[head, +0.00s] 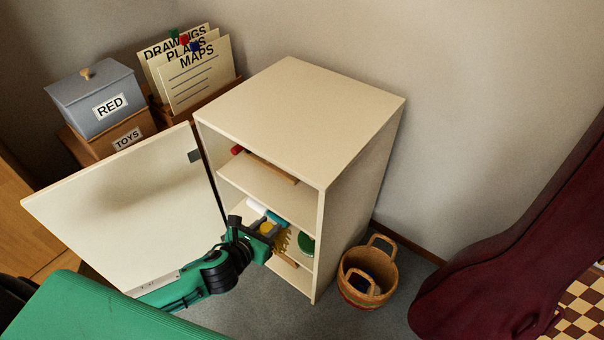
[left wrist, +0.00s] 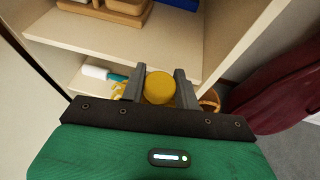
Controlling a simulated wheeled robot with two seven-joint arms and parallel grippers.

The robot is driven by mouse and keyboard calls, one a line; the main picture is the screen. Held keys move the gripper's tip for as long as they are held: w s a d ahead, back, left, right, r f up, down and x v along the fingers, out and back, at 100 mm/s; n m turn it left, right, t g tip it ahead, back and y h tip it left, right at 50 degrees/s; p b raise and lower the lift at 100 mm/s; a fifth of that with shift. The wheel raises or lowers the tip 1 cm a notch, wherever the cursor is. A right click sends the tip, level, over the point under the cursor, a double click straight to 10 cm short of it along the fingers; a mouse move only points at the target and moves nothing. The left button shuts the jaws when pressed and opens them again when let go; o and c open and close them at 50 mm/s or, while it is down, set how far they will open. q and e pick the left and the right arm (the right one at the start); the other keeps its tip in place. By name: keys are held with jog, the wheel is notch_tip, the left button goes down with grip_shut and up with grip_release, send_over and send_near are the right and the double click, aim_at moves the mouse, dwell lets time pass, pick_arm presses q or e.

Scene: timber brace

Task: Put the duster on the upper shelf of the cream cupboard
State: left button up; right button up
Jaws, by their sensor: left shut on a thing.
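The cream cupboard (head: 300,95) stands against the wall with its door (head: 130,205) swung open to the left. Its upper shelf (head: 255,178) holds a red thing and a flat wooden piece. My left gripper (head: 264,229) is at the cupboard's open front, below the upper shelf's level. It is shut on the duster, whose yellow fringed part (head: 281,243) shows in the head view. In the left wrist view, the duster's round yellow end (left wrist: 159,87) sits between the fingers. The rest of the duster is partly hidden by the gripper. My right gripper is out of view.
A white and teal item (head: 276,218) and a green round thing (head: 306,243) are in the lower compartment. A wicker basket (head: 366,273) stands right of the cupboard. A dark red case (head: 500,245) leans farther right. Boxes (head: 95,95) stand behind the door.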

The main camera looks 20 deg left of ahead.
pick_arm(q)
notch_tip(320, 180, down, 3)
jog(key=shift+a+r+b, duration=0.1)
jog(key=shift+r+b, duration=0.1)
jog(key=shift+b, duration=0.2)
jog(key=shift+w+f, duration=0.1)
jog(key=shift+w, duration=0.1)
send_near(302, 190)
jog(key=r, duration=0.1)
jog(key=d+r, duration=0.2)
jog(key=shift+w+r+b, duration=0.3)
jog(key=shift+r+b, duration=0.05)
jog(key=shift+r, duration=0.05)
jog(key=w, duration=0.2)
jog(key=w+d, duration=0.1)
jog(key=shift+w, duration=0.35)
jog(key=shift+f+b, duration=0.4)
jog(key=shift+f, duration=0.4)
jog(key=shift+r, duration=0.1)
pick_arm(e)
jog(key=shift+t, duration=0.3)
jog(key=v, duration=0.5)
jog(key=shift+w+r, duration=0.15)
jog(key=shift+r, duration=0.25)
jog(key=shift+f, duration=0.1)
pick_arm(q)
jog(key=o, duration=1.1)
